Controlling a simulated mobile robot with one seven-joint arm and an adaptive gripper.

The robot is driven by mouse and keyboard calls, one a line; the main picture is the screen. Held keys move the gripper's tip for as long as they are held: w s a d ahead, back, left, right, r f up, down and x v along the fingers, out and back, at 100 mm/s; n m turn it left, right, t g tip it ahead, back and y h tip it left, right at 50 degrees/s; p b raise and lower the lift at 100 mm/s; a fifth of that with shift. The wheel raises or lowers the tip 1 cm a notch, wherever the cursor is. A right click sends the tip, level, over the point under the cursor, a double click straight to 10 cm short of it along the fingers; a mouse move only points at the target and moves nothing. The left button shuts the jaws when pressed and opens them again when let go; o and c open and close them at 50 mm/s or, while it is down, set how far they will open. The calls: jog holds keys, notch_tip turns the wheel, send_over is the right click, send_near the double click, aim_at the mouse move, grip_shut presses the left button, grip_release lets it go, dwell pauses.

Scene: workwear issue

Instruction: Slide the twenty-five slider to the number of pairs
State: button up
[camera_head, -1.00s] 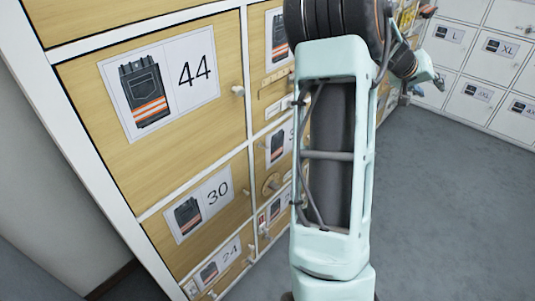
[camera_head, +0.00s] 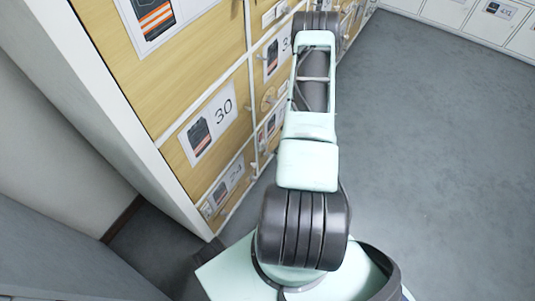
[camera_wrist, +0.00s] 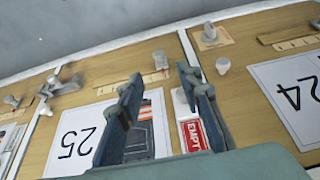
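In the wrist view, which is upside down, the twenty-five label (camera_wrist: 88,135) shows trousers with orange stripes. A pale slider strip (camera_wrist: 128,87) lies above it in the picture, with a small grey slider knob (camera_wrist: 160,60) at its right end. My gripper (camera_wrist: 160,88) is open, its two dark fingers apart over this door, the left one crossing the label and strip. Contact with the slider cannot be told. The strip's marks are too small to read. The gripper is not in the head view.
Grey hardware (camera_wrist: 62,85) sits at left. The head view shows the thirty label (camera_head: 208,122) and open floor (camera_head: 430,150).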

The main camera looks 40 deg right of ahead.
aim_at(270, 154)
jog(key=b+x, duration=0.4)
jog(key=x, duration=0.6)
jog(key=shift+w+d+f, duration=0.1)
jog(key=shift+f, duration=0.1)
grip_shut()
